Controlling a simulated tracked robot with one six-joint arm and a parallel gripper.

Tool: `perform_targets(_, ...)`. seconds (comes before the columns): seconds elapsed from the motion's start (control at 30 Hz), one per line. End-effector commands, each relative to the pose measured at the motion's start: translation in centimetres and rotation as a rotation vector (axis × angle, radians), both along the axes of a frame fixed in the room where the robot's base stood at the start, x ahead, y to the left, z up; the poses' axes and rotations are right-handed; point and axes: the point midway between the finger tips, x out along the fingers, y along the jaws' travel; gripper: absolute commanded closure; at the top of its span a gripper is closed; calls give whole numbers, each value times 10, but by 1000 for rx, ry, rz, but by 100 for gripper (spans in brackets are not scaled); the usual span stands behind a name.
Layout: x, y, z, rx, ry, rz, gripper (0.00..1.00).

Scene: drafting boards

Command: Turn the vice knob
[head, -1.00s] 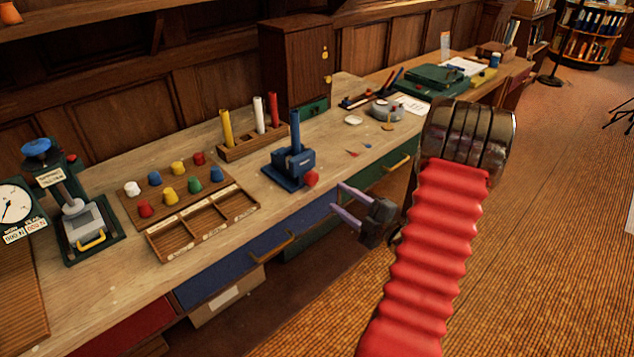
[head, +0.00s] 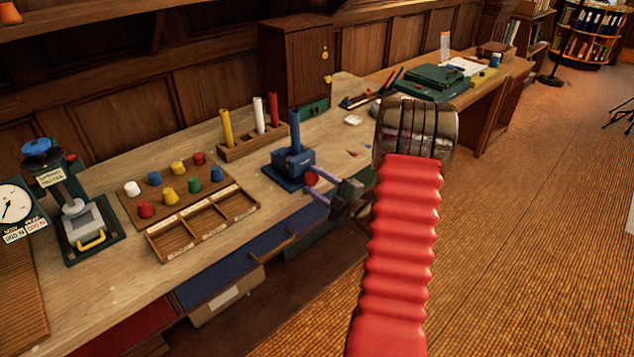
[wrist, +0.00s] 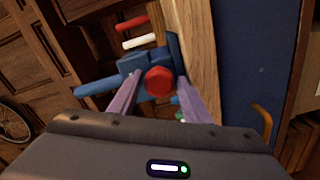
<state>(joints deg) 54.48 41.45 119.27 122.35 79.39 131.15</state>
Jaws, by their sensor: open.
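The blue vice (head: 294,158) stands near the front edge of the bench, with a blue rod (head: 295,130) upright in it. Its red knob (head: 311,179) faces the front of the bench. In the wrist view the knob (wrist: 159,82) shows as a red rounded face in front of the blue vice body (wrist: 137,62). My gripper (head: 309,183) is open, its two purple fingers pointing at the vice. In the wrist view one finger lies on each side of the knob, with small gaps showing. I cannot tell how far the fingertips overlap the knob in depth.
A rack with yellow, white and red rods (head: 250,144) stands behind the vice. A board of coloured knobs and a compartment tray (head: 203,222) lie to its left. A blue drawer with a yellow handle (head: 270,246) sits below the bench edge.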

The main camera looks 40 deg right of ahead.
Motion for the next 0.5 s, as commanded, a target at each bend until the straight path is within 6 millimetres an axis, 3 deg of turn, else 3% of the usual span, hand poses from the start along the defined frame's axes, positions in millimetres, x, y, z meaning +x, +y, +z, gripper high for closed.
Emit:
perform_targets(0.13, 0, 0, 0, 0, 0, 0, 56)
perform_targets(0.5, -1, 0, -1, 1, 1, 0, 82)
